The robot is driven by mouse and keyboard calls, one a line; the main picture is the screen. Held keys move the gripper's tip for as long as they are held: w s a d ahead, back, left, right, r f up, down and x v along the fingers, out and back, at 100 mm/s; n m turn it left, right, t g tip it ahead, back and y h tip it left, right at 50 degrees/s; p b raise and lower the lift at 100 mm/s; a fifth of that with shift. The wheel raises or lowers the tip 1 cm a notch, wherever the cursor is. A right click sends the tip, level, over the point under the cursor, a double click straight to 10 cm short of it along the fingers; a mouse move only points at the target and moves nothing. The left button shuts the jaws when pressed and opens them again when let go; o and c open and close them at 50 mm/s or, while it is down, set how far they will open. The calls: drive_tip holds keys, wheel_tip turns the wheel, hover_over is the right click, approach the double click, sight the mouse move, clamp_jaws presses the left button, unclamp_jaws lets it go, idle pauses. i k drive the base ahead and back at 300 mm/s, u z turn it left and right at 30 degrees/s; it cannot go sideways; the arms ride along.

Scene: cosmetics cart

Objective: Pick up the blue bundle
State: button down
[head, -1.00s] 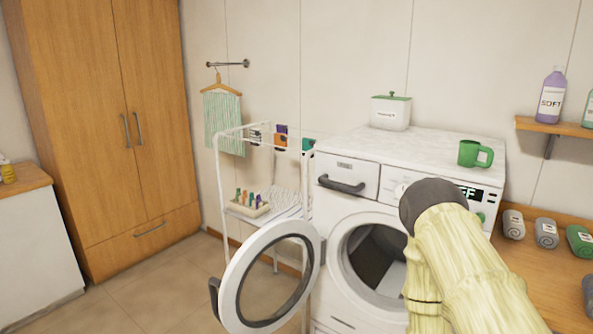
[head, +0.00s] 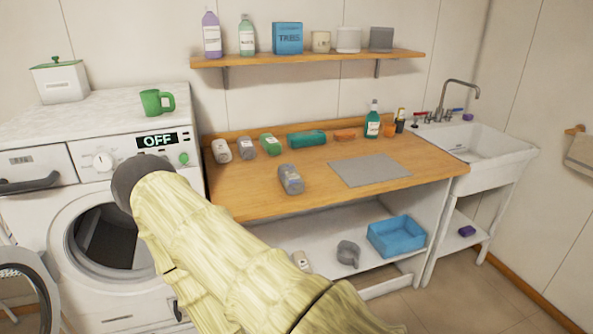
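Several rolled bundles lie on the wooden counter. A grey-blue bundle (head: 291,180) with a pale label lies nearest the front edge, apart from the others. Behind it are a pale grey bundle (head: 221,151), a grey bundle (head: 246,148) and a green bundle (head: 271,145) in a row. A longer teal roll (head: 306,138) lies to their right. No bundle is plainly bright blue; the front one looks bluish grey. My arm crosses the lower left of the view in front of the washer and counter. My gripper's fingers do not show.
A washer (head: 38,132) with its door open stands left, with a green mug (head: 157,103) on top. A grey mat (head: 369,171) lies on the counter (head: 258,204). A teal bottle (head: 373,121) stands behind. A blue bin (head: 397,237) sits below, and a sink (head: 478,146) is right.

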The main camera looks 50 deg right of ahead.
sight(293, 183)
drive_tip(key=z, duration=1.3)
drive_tip(key=k, duration=0.35)
drive_tip(key=u, duration=1.35)
drive_tip(key=i, duration=0.9)
drive_tip(key=z, duration=1.05)
drive_tip(key=i, duration=0.7)
drive_tip(key=z, duration=0.75)
